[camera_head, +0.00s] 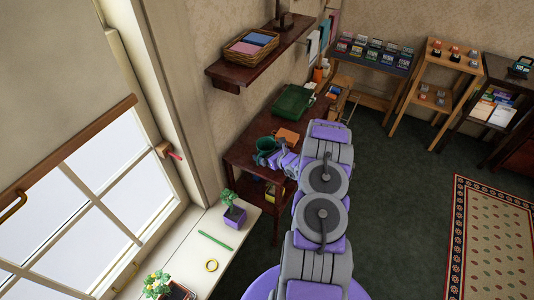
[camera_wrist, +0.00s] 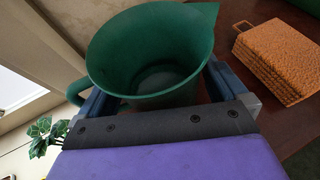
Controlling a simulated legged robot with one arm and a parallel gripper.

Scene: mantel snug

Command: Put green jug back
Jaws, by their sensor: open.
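The green jug (camera_head: 265,144) stands upright on the dark wooden table (camera_head: 240,147) by the wall. In the wrist view the jug (camera_wrist: 150,60) shows its open, empty-looking mouth, its spout at the upper right and its handle at the left. My gripper (camera_head: 272,157) is at the jug, and in the wrist view its two blue fingers (camera_wrist: 157,92) are spread on either side of the jug's body. The gripper is open. Whether the fingers touch the jug cannot be told. The jug's base is hidden.
An orange woven-looking block (camera_wrist: 278,60) lies close right of the jug. A green tray (camera_head: 292,102) sits farther back on the table. A shelf with a basket (camera_head: 249,45) hangs above. A potted plant (camera_head: 233,209) stands on the windowsill at the near left.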

